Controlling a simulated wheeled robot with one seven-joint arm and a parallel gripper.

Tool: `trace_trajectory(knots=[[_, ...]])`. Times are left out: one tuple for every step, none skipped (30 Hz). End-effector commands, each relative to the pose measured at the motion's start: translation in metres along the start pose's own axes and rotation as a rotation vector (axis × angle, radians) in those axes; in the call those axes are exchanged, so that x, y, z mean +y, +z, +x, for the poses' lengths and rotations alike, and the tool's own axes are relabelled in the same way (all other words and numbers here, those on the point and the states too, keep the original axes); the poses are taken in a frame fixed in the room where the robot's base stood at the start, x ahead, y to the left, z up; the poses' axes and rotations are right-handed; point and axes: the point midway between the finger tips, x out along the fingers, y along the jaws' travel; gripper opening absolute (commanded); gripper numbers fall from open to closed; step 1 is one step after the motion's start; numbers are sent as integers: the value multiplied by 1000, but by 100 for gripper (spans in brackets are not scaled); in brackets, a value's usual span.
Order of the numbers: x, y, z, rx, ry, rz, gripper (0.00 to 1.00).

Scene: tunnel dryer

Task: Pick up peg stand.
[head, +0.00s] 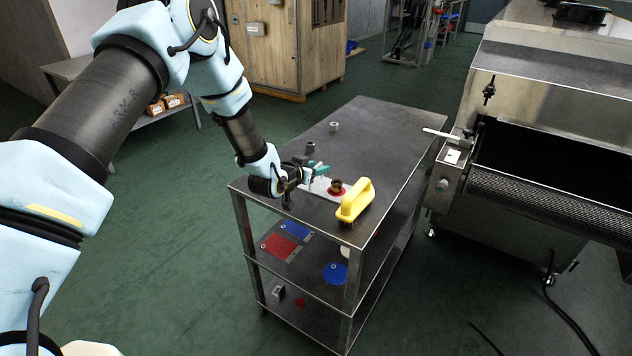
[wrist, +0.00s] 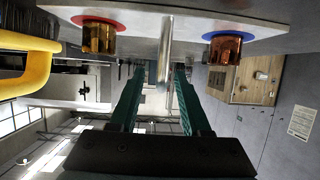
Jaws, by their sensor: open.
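The peg stand (head: 317,188) is a pale flat plate on the top of the steel cart, partly hidden by my gripper in the head view. In the wrist view the plate (wrist: 140,22) shows upside down, with a bare metal post (wrist: 165,58) in its middle. A brass-coloured piece on a red disc (wrist: 99,34) is at one end, and another on a blue disc (wrist: 223,45) is at the other. My gripper (head: 318,171) is open at the stand. Its green fingers show on both sides of the post in the wrist view (wrist: 160,72); contact cannot be told.
A yellow-handled brush (head: 355,199) lies close beside the stand. Two small metal pieces (head: 310,148) stand farther back on the cart top (head: 385,130). A conveyor machine (head: 560,75) stands at the right.

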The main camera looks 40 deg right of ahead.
Motion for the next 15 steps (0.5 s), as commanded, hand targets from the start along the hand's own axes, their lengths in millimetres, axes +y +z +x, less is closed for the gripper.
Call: trace_trajectory(knots=[[0,0,0,0,0,0,47],[0,0,0,0,0,0,46],[0,0,0,0,0,0,42],[0,0,0,0,0,0,38],[0,0,0,0,0,0,35],[0,0,0,0,0,0,31],[0,0,0,0,0,0,27],[0,0,0,0,0,0,24],[0,0,0,0,0,0,19],[0,0,0,0,0,0,16],[0,0,0,0,0,0,13],[0,0,0,0,0,0,8],[0,0,0,0,0,0,5],[0,0,0,0,0,0,1],[0,0,0,0,0,0,0]])
